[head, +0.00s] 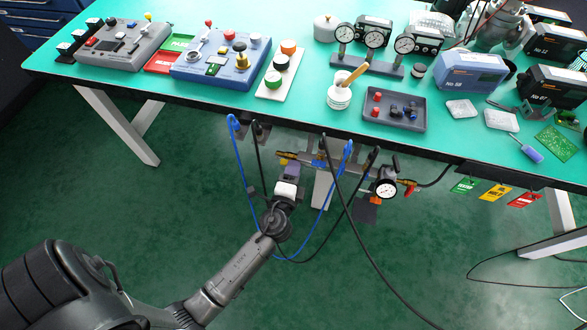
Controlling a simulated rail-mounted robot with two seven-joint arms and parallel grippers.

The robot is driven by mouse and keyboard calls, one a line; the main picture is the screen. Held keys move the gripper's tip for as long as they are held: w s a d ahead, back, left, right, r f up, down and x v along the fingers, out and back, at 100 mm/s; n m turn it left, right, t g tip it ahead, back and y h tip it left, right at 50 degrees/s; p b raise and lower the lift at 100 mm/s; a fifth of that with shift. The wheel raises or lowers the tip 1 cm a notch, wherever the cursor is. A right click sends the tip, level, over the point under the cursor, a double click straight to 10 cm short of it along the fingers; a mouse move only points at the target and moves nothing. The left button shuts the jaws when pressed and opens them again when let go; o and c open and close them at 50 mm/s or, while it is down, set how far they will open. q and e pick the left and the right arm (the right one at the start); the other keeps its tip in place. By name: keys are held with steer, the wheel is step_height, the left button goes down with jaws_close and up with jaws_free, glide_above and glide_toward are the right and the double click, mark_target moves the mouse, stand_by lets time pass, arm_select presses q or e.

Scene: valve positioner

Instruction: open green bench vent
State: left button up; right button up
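No part is readably labelled as a vent. My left gripper (290,169) is below the bench's front edge, by the left end of a pipe assembly (345,165) with a yellow part (285,160). It is well below the green knob and apart from it. Its fingertips are small and partly lost against the fittings, so its opening is unclear. My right gripper is out of view.
Blue hoses (240,160) and black cables hang around my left wrist. A gauge (386,188) and red handle (408,190) are to the right. Green, yellow and red tags (495,193) hang farther right. A blue control box (222,64) stands left of the white plate.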

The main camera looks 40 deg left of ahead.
arm_select(q)
steer(key=v, duration=1.3)
steer(key=shift+s, duration=0.2)
